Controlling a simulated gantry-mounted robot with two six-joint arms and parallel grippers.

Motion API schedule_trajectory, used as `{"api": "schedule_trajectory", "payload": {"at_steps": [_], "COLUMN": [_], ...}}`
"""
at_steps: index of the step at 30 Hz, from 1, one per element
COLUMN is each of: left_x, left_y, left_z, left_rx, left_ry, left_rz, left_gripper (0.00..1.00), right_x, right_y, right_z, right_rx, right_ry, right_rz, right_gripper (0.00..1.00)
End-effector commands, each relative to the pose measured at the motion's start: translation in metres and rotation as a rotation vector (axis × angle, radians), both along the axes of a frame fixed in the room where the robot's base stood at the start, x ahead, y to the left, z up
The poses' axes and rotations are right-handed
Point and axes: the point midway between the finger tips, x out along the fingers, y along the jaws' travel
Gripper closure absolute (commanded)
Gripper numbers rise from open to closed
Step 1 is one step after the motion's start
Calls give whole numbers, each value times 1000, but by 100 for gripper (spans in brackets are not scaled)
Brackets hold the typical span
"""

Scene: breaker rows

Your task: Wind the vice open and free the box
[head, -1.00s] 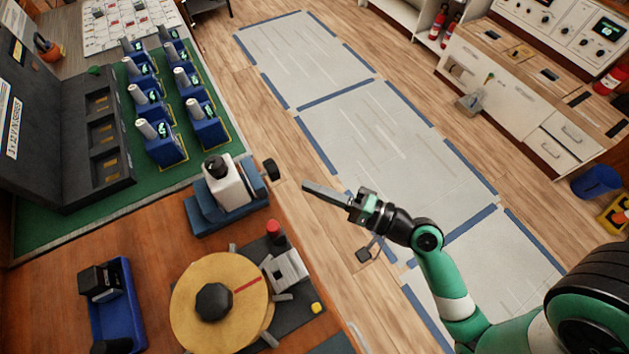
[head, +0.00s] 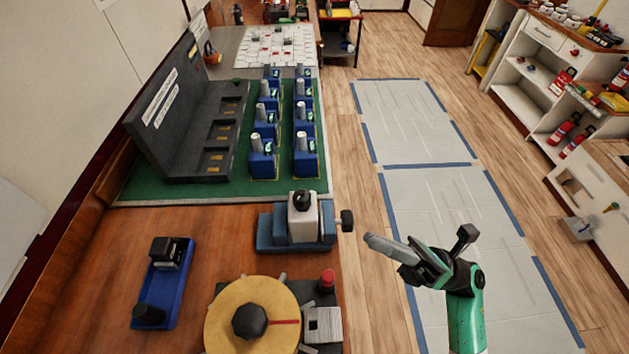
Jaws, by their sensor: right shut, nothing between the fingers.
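A blue vice (head: 270,232) stands on the brown bench near its right edge. A white box (head: 304,222) with a black knob on top sits between its jaws. The vice's black handle (head: 347,221) sticks out on the right, past the bench edge. My right gripper (head: 370,241) is shut and empty, its fingers pointing left toward the handle. Its tips show just right of and below the handle in the picture, with a small gap. My left gripper is not in view.
A round yellow dial (head: 225,322) and a red button (head: 327,279) are at the bench front. A blue tray (head: 177,297) holds black parts at left. Several blue breakers (head: 263,160) stand on a green mat behind the vice. The floor to the right is clear.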

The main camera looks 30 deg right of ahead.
Motion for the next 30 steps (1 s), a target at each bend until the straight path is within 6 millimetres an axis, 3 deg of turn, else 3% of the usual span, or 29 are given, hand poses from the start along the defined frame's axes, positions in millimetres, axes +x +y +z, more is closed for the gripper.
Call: {"api": "schedule_trajectory", "payload": {"at_steps": [1, 3, 5, 7, 10, 13, 17, 23, 30], "left_x": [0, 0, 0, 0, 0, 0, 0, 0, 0], "left_y": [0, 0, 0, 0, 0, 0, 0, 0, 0], "left_z": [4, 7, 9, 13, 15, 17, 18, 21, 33], "left_rx": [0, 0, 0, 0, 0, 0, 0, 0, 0], "left_ry": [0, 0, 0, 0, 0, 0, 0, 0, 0], "left_rz": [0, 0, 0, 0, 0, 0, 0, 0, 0], "left_gripper": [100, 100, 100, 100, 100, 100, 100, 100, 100], "right_x": [15, 33, 49, 69, 96, 106, 109, 113, 137], "right_y": [13, 17, 4, -23, -56, -68, -74, -66, -28], "right_z": [-21, -60, -86, -97, -75, -44, -32, -32, -30], "right_rx": [-231, -544, -771, -969, -1076, -1107, -1120, -1116, -1115], "right_ry": [-22, -20, 10, 75, 98, 53, 37, 38, 38], "right_rz": [-3, 13, 32, 35, -35, -77, -98, -96, -92], "right_gripper": [100, 100, 100, 100, 100, 100, 100, 100, 100]}}
